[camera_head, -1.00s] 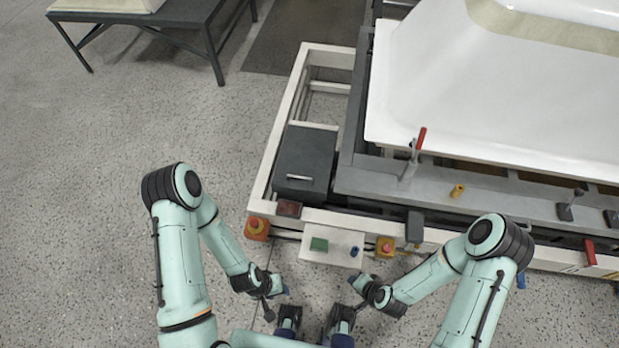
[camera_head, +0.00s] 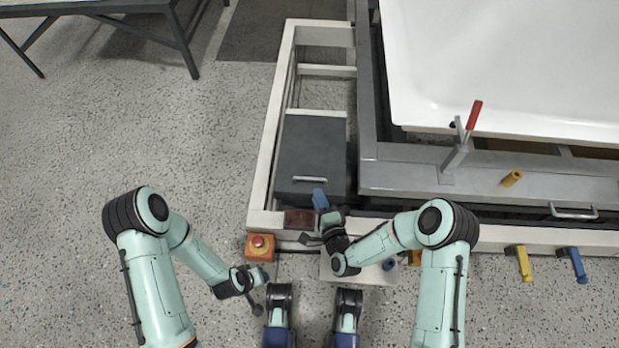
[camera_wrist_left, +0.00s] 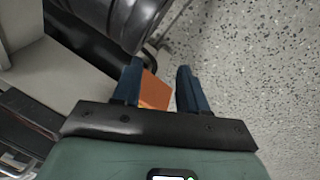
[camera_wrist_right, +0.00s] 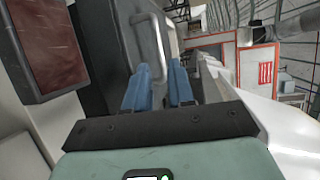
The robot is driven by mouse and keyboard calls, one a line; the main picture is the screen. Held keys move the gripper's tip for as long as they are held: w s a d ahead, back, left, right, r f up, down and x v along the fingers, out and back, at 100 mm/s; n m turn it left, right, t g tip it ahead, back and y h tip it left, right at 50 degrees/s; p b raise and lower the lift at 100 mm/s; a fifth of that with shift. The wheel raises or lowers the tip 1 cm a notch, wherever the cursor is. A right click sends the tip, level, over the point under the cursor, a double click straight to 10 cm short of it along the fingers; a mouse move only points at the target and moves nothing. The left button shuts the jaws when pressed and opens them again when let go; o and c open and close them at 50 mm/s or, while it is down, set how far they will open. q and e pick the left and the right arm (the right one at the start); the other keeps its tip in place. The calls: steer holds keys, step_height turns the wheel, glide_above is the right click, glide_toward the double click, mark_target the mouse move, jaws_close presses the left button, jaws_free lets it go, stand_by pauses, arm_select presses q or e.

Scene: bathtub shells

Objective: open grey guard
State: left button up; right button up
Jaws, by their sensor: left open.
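The grey guard (camera_head: 312,143) is a dark grey box-like cover with a light bar handle (camera_head: 310,179) on its near edge. It lies closed in the white frame, left of the tub. My right gripper (camera_head: 320,198) is just in front of the handle, its blue fingers apart. In the right wrist view the handle (camera_wrist_right: 152,42) rises just beyond the fingertips (camera_wrist_right: 160,76), and I see no grip on it. My left gripper (camera_head: 265,275) is open and empty at the lower left, away from the guard; its fingers (camera_wrist_left: 160,82) show apart in the left wrist view.
The white frame (camera_head: 268,145) surrounds the guard. An orange box with a red button (camera_head: 260,246) sits at its front left corner, beside a dark red block (camera_head: 299,218). A toggle clamp with a red handle (camera_head: 473,115) stands right.

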mark_target(310, 178)
steer(key=b+x, duration=0.2)
steer(key=x, duration=0.7)
steer(key=shift+s+f, duration=0.1)
arm_select(q)
steer(key=s+f+g, duration=0.1)
steer(key=s+f, duration=0.3)
steer(key=shift+s+a+g, duration=0.35)
steer(key=shift+a+g, duration=0.05)
steer(key=shift+f, duration=0.1)
arm_select(e)
jaws_close()
